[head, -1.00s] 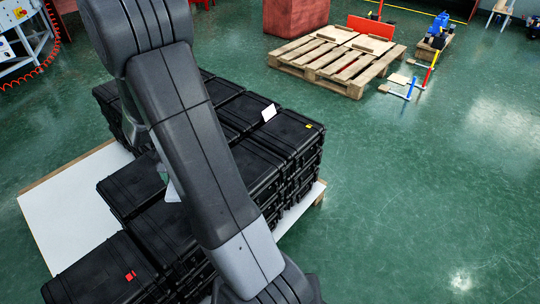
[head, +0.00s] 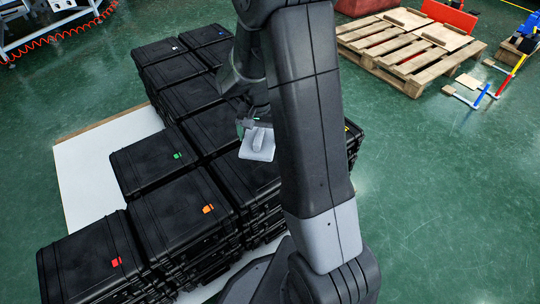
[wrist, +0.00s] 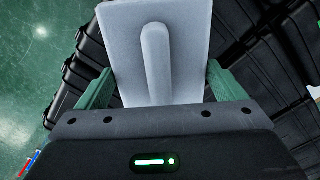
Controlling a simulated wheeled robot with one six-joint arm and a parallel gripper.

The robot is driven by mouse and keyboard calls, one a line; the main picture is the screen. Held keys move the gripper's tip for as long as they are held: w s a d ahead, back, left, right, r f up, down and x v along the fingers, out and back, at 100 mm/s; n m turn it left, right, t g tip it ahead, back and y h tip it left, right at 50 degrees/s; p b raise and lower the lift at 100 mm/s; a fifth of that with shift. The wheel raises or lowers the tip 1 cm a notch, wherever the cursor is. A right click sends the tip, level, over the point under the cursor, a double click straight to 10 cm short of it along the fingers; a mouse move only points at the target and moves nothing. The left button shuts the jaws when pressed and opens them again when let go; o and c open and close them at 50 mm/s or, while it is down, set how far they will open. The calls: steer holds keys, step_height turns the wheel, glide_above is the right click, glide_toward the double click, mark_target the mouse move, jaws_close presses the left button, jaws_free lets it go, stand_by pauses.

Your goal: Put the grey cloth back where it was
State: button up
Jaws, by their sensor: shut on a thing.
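The grey cloth (wrist: 185,75) shows as a pale grey, flat rectangular piece with a raised rounded ridge along its middle. My gripper (wrist: 160,88) is shut on it, with a green finger at each side in the wrist view. In the head view the cloth (head: 258,147) hangs below my gripper (head: 247,124), in front of the black cases. I cannot tell how far it is above their lids. My arm hides part of the stack behind it.
Black cases (head: 150,165) stand stacked in columns of differing heights on a white-topped board (head: 88,180). Some lids bear coloured tags. A wooden pallet (head: 410,65) lies at the back right. A white piece (wrist: 314,92) shows at the wrist view's right edge.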

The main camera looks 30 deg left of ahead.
mark_target(259, 133)
step_height(259, 133, down, 8)
steer(key=shift+f+b, duration=0.2)
steer(key=shift+b, duration=0.9)
steer(key=shift+f, duration=0.1)
steer(key=o, duration=0.6)
steer(key=shift+f, duration=0.1)
steer(key=shift+o, duration=0.8)
step_height(259, 133, up, 12)
steer(key=p, duration=0.3)
steer(key=shift+r, duration=0.2)
steer(key=shift+f, duration=0.1)
step_height(259, 133, down, 13)
steer(key=b, duration=0.3)
steer(key=shift+r, duration=0.2)
step_height(259, 133, up, 3)
steer(key=shift+r+p, duration=0.1)
steer(key=shift+p, duration=0.35)
steer(key=shift+r, duration=0.4)
